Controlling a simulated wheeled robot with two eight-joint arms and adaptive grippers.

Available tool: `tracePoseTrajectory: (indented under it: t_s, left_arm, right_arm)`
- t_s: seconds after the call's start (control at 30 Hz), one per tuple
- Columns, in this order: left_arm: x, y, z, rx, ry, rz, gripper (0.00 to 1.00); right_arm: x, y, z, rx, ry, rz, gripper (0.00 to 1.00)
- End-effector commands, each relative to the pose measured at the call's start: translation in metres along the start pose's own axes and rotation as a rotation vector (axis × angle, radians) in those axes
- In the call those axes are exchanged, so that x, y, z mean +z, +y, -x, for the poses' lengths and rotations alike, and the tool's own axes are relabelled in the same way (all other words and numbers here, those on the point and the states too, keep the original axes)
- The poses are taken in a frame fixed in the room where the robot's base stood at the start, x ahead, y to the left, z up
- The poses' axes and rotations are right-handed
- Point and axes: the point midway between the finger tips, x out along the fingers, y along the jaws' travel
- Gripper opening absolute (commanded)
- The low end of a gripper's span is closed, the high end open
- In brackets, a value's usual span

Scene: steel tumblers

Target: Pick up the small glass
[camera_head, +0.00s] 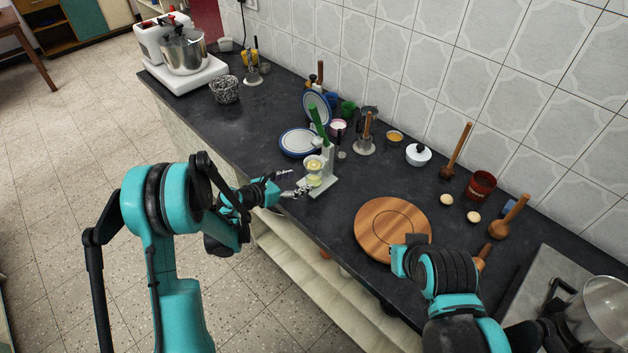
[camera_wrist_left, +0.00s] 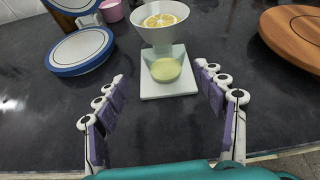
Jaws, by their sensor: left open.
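The small glass (camera_head: 314,180) holds pale yellow-green liquid. It stands on the base of a white press-like stand (camera_head: 328,165), below a bowl (camera_head: 315,163) with a cut lemon. In the left wrist view the small glass (camera_wrist_left: 166,70) is straight ahead, past the fingertips, and the bowl (camera_wrist_left: 160,35) is above it. My left gripper (camera_head: 292,182) is open and empty, just left of the glass in the head view. Its fingers are spread wide and do not touch the glass. My right arm reaches in at the lower right; its gripper fingers cannot be made out.
A blue-rimmed plate (camera_head: 297,142) lies behind the left gripper. A round wooden board (camera_head: 380,222) lies to the right of the stand. The dark counter before the stand is clear.

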Motion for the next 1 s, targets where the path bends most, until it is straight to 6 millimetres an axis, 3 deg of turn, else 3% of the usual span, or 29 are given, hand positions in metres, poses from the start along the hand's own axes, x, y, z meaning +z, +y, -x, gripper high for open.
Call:
tracePoseTrajectory:
  t_s: [0.6,0.83,1.0]
  left_arm:
    - [-0.006,-0.008,-0.075,-0.006,0.006,-0.007,0.7]
    - [-0.004,-0.008,-0.076,-0.004,0.006,-0.006,0.7]
    - [-0.004,-0.008,-0.076,-0.004,0.006,-0.006,0.25]
  right_arm:
    - [0.016,0.0,-0.022,0.0,0.0,0.0,0.0]
    - [0.015,0.0,-0.021,0.0,0.0,0.0,0.0]
    - [0.015,0.0,-0.021,0.0,0.0,0.0,0.0]
